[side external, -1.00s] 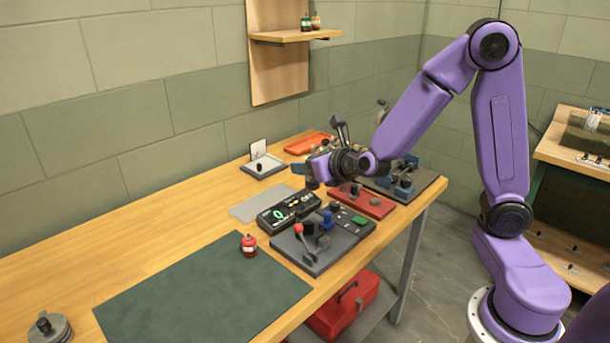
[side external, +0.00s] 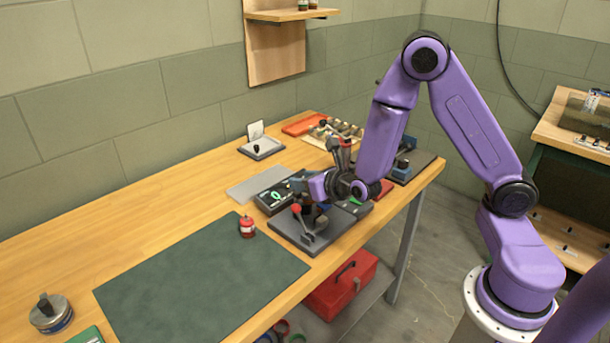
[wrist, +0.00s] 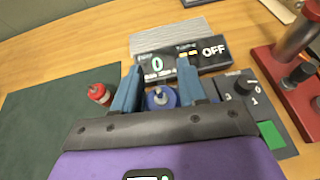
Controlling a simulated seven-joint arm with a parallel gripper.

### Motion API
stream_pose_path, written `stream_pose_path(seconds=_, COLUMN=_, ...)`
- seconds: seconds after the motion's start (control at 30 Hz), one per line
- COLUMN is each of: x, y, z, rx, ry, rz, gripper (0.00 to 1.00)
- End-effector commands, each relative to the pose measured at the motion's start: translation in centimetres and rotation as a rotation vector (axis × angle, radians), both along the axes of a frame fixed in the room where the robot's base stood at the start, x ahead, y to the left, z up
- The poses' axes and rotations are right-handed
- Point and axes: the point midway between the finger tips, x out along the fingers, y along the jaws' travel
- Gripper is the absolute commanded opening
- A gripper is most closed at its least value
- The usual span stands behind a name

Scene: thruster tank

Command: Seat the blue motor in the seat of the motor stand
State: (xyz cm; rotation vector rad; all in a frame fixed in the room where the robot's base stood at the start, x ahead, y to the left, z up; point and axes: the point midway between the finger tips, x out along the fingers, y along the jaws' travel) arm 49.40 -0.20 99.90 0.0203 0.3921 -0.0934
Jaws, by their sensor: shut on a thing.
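The blue motor (wrist: 160,98), with a pale round top and a short shaft, sits between the two blue fingers of my gripper (wrist: 158,80) in the wrist view. My gripper (side external: 308,203) is shut on it and low over the dark base of the motor stand (side external: 290,232). The stand has a lever with a red knob (side external: 296,208) in front of my gripper. The seat and the motor's underside are hidden by the gripper, so I cannot tell whether the motor touches the seat.
A meter (wrist: 180,60) reading 0 and OFF stands behind the stand. A panel with a black knob and a green button (wrist: 271,135) lies to the right. A red-based fixture (wrist: 290,85) is farther right.

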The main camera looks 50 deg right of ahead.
Motion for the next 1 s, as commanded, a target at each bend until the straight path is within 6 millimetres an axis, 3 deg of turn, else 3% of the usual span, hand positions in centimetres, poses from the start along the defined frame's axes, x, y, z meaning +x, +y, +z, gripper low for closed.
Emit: stream_pose_path(seconds=1.0, x=0.0, y=0.0, z=-5.7, rx=-0.001, ry=0.0, rz=-0.001, gripper=0.07)
